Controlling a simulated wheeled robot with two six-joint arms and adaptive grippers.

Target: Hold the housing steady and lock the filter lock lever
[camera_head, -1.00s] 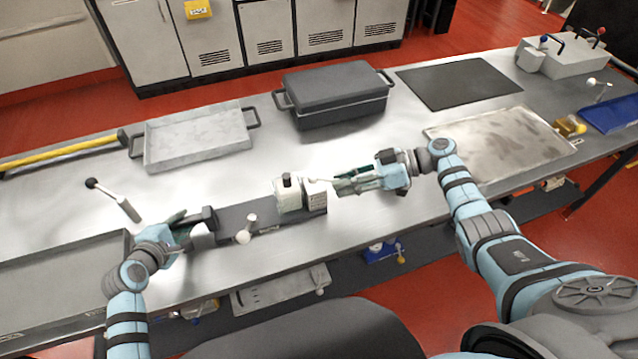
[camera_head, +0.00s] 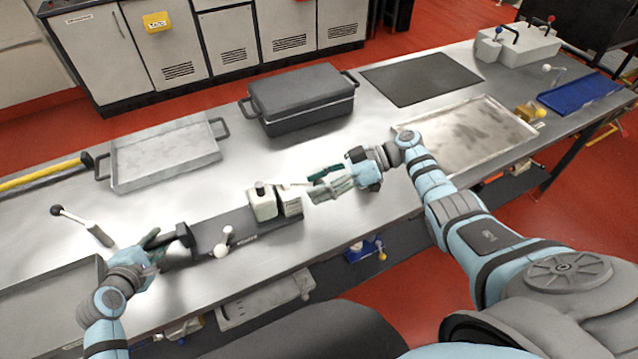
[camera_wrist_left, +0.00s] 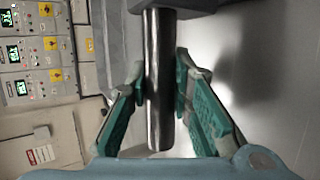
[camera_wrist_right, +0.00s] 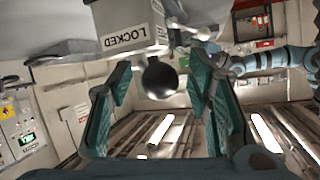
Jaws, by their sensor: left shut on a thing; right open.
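The housing has a long dark grey base (camera_head: 240,236) with an off-white block (camera_head: 263,205) at its right end, on the steel table. My left gripper (camera_head: 160,243) is at the base's left end. In the left wrist view its fingers (camera_wrist_left: 160,95) are shut on a shiny metal bar, the housing's handle (camera_wrist_left: 158,110). A thin pale lever (camera_head: 298,184) sticks out of the block toward my right gripper (camera_head: 314,188). In the right wrist view a dark ball knob (camera_wrist_right: 160,79) lies between the open fingers, apparently untouched. A "LOCKED" label (camera_wrist_right: 125,37) shows on the block above it.
A white-knobbed lever (camera_head: 222,244) stands at the base's front edge. A grey tray (camera_head: 165,180) and a black lidded case (camera_head: 302,125) are behind. Bare table lies between the case and the housing.

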